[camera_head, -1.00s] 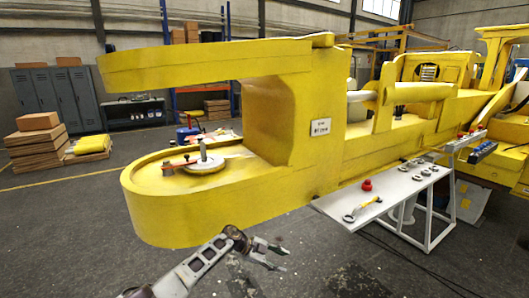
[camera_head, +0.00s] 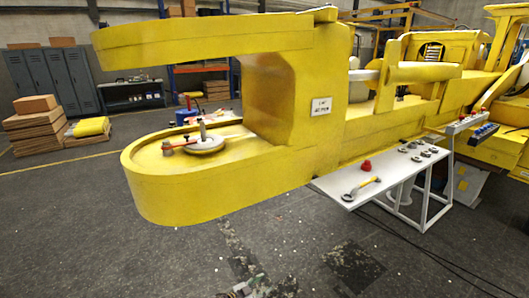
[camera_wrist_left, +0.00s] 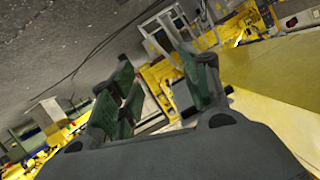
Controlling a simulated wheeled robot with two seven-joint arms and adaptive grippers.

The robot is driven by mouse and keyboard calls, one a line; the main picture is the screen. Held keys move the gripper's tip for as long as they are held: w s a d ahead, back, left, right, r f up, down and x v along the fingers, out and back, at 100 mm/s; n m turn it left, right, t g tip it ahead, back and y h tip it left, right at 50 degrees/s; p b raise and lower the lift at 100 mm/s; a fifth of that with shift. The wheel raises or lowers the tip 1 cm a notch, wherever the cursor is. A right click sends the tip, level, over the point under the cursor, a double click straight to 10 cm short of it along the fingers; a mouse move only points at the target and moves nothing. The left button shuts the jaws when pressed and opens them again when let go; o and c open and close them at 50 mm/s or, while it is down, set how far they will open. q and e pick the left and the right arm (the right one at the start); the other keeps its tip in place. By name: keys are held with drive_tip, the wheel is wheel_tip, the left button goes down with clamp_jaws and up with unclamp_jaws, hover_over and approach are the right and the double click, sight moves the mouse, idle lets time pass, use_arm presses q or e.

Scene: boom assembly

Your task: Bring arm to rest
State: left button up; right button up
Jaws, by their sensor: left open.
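My left gripper (camera_head: 245,290) shows only as a small part at the bottom edge of the head view, low over the floor and apart from the yellow boom (camera_head: 210,190). In the left wrist view, its green-padded fingers (camera_wrist_left: 165,95) are spread apart with nothing between them. The rest of my left arm is out of the head view. My right gripper is not in view. A round grey disc part (camera_head: 206,144) with an upright pin sits on the boom's lower plate, with a red-handled tool (camera_head: 176,147) beside it.
A white table (camera_head: 340,189) along the boom's right side holds a yellow-handled tool (camera_head: 362,187), a red part (camera_head: 366,166) and several small parts. Brown boxes (camera_head: 35,125) and grey lockers (camera_head: 50,82) stand at the left.

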use_arm(q)
drive_tip(key=s+a+f+n+g+y, duration=0.1)
drive_tip(key=s+a+f+n+y, duration=0.2)
drive_tip(key=s+a+f, duration=0.35)
drive_tip(key=s+a+f+n+y, duration=0.2)
drive_tip(key=s+a+f, duration=0.2)
drive_tip(key=s+f, duration=0.55)
drive_tip(key=s+a+f+n+g+y, duration=0.1)
drive_tip(key=s+a+f+n+y, duration=0.2)
drive_tip(key=s+a+f, duration=0.35)
drive_tip(key=s+a+f+n+g+y, duration=0.1)
drive_tip(key=s+a+f+g, duration=0.1)
drive_tip(key=s, duration=0.9)
drive_tip(key=s+a+f+n+g, duration=0.1)
drive_tip(key=s+a+f+g, duration=0.1)
drive_tip(key=s, duration=1)
drive_tip(key=s+a+f+g+y, duration=0.1)
drive_tip(key=s+a+f, duration=0.3)
drive_tip(key=s, duration=0.7)
drive_tip(key=shift+s+f+n+g+y, duration=0.2)
drive_tip(key=shift+f+n+g+y, duration=0.15)
drive_tip(key=shift+f+g, duration=0.35)
